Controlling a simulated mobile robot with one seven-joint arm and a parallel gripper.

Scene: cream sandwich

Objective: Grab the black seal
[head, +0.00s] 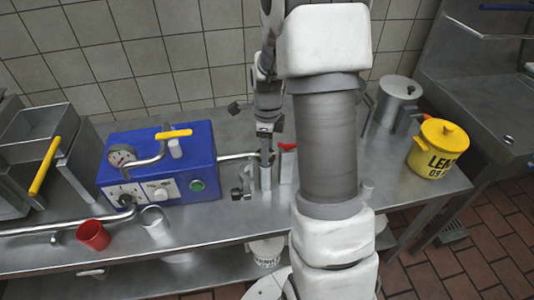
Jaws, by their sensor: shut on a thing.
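My gripper (267,151) points down at the right end of the metal pipe (236,156) that comes out of the blue machine (158,164). It is shut on a small dark piece at the pipe's end. This piece looks like the black seal, but it is too small and too covered by the fingers to make out its shape. I cannot tell whether it still touches the pipe.
A metal fitting (241,183) stands left of my gripper, and a red-topped item (287,148) stands right. A yellow pot (437,150) and steel pot (399,91) stand at right.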

